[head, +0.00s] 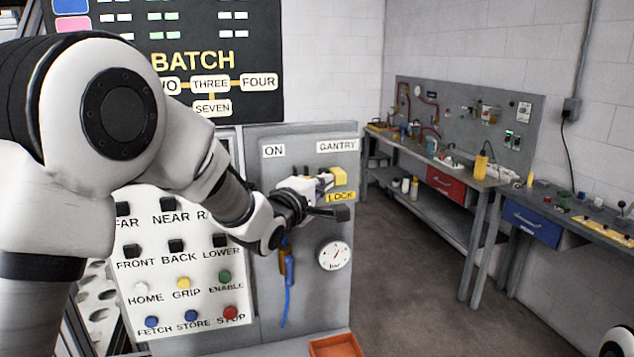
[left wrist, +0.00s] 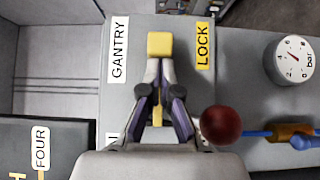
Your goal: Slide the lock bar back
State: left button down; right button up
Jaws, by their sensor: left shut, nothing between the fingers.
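The yellow block of the lock bar (head: 340,176) is on the grey panel, between the GANTRY label (head: 337,146) and the yellow LOCK label (head: 341,196). My left gripper (head: 327,181) is shut and empty, with its fingertips right at the block. In the left wrist view the block (left wrist: 160,45) shows just beyond the closed fingertips (left wrist: 160,66); I cannot tell whether they touch it. A smaller yellow piece (left wrist: 157,115) shows between the finger links. The rest of the bar is hidden by the gripper. My right gripper is not in view.
A dark red knob (left wrist: 221,125) is close beside the left gripper in the wrist view. A pressure gauge (head: 334,254) sits below the LOCK label. The button panel (head: 150,262) is at left, an orange tray (head: 335,346) below. Workbenches stand at right beyond open floor.

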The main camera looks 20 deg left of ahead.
aim_at(345, 180)
pick_arm(q)
jog(key=d, duration=0.1)
jog(key=w+d, duration=0.2)
jog(key=shift+w+d+p, duration=0.25)
jog(key=shift+d+p, duration=0.05)
jog(key=shift+d, duration=0.1)
jog(key=shift+a, duration=0.15)
